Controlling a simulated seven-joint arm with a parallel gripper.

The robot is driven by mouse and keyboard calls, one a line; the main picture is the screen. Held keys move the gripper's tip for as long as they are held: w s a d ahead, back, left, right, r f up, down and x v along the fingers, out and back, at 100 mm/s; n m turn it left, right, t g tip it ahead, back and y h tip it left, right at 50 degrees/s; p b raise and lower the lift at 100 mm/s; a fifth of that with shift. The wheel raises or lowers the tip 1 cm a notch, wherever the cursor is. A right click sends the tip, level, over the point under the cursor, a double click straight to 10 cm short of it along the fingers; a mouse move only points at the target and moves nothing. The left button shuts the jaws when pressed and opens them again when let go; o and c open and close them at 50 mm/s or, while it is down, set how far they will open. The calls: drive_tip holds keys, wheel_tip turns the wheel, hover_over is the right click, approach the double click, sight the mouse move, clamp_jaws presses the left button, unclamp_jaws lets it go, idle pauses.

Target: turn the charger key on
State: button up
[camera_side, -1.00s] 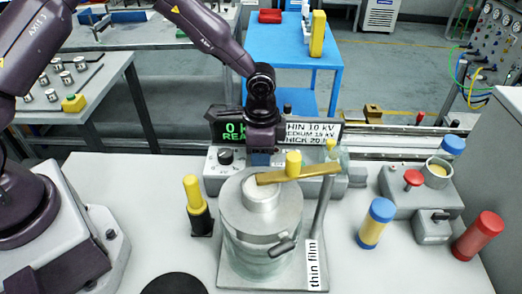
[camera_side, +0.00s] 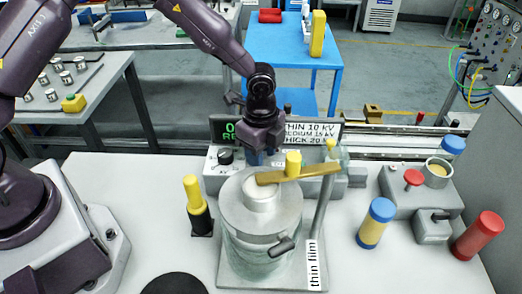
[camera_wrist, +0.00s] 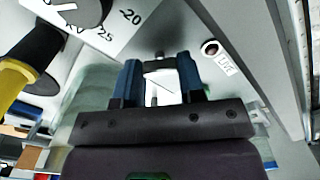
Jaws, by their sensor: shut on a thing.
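My gripper (camera_side: 259,157) reaches down to the front panel of the grey charger box (camera_side: 213,180), behind the glass jar. In the wrist view its two blue fingers (camera_wrist: 159,78) are shut on the charger key (camera_wrist: 158,62), a small dark piece between the fingertips. A white patch with a dark mark shows between the fingers. In the side view the key is hidden by my gripper. The key's exact angle cannot be told. A dark dial (camera_side: 225,156) sits left of my gripper on the panel. A small round part beside a "LIVE" label (camera_wrist: 225,65) sits right of the fingers in the wrist view.
The glass jar (camera_side: 258,245) with its metal lid stands close in front, with a brass bar (camera_side: 325,170) over it. A yellow-and-black handle (camera_side: 195,200) stands left. Coloured cylinders (camera_side: 376,222) stand right.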

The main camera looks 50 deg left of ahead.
drive_tip(key=m, duration=0.5)
drive_tip(key=shift+m, duration=0.3)
drive_tip(key=m, duration=0.4)
drive_tip(key=shift+r+m, duration=0.1)
drive_tip(key=shift+m, duration=0.3)
drive_tip(key=o, duration=0.9)
drive_tip(key=shift+o, duration=0.2)
wheel_tip(320, 180, up, 13)
